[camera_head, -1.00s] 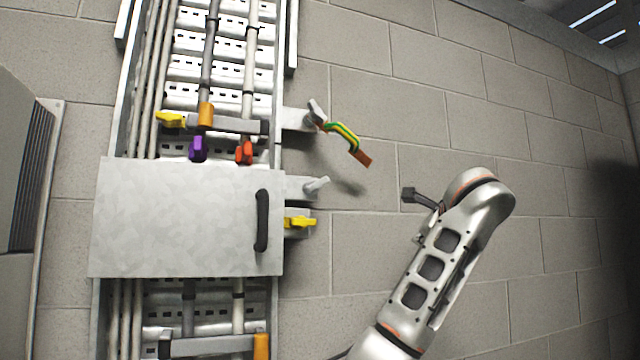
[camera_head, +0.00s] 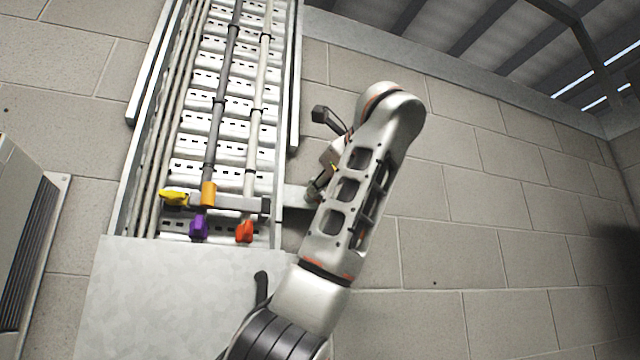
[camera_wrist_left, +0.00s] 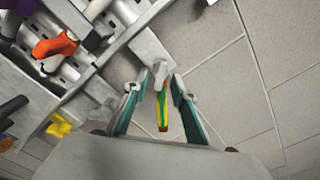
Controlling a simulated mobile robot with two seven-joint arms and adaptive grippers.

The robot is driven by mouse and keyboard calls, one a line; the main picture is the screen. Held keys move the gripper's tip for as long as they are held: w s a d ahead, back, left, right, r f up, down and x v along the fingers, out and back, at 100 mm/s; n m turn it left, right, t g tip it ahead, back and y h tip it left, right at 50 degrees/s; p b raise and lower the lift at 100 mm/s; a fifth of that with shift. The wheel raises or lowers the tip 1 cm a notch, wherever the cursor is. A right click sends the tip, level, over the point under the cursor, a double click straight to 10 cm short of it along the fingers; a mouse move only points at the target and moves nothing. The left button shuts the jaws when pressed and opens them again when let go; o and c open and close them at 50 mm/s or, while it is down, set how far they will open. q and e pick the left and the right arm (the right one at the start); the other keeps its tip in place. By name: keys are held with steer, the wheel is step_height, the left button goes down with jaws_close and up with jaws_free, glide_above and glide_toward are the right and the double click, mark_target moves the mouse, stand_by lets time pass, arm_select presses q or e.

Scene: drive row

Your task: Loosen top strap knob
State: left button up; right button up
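The grey knob (camera_wrist_left: 160,76) sits on the upper side bracket, at the top of a short green-and-yellow strap (camera_wrist_left: 164,108) with an orange-brown end, in the left wrist view. My left gripper (camera_wrist_left: 161,80) is open, its two teal fingers on either side of the knob and strap. I cannot tell whether either finger touches them. In the head view my left arm covers most of the gripper, and the strap is largely hidden. The upper bracket (camera_head: 293,195) shows just left of the arm. My right gripper is not in view.
A cable ladder (camera_head: 183,145) runs up the block wall. On it are a yellow knob (camera_head: 174,197), a purple knob (camera_head: 199,229) and a red-orange knob (camera_head: 245,231). A grey cover (camera_head: 150,300) with a black handle (camera_head: 261,289) stands below. The wall on the right is clear.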

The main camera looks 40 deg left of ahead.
arm_select(q)
steer(key=shift+p+x, duration=0.3)
steer(key=shift+x, duration=1)
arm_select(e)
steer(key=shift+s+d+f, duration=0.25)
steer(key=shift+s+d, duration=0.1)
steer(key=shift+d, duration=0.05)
arm_select(q)
steer(key=shift+d, duration=0.1)
jaws_close()
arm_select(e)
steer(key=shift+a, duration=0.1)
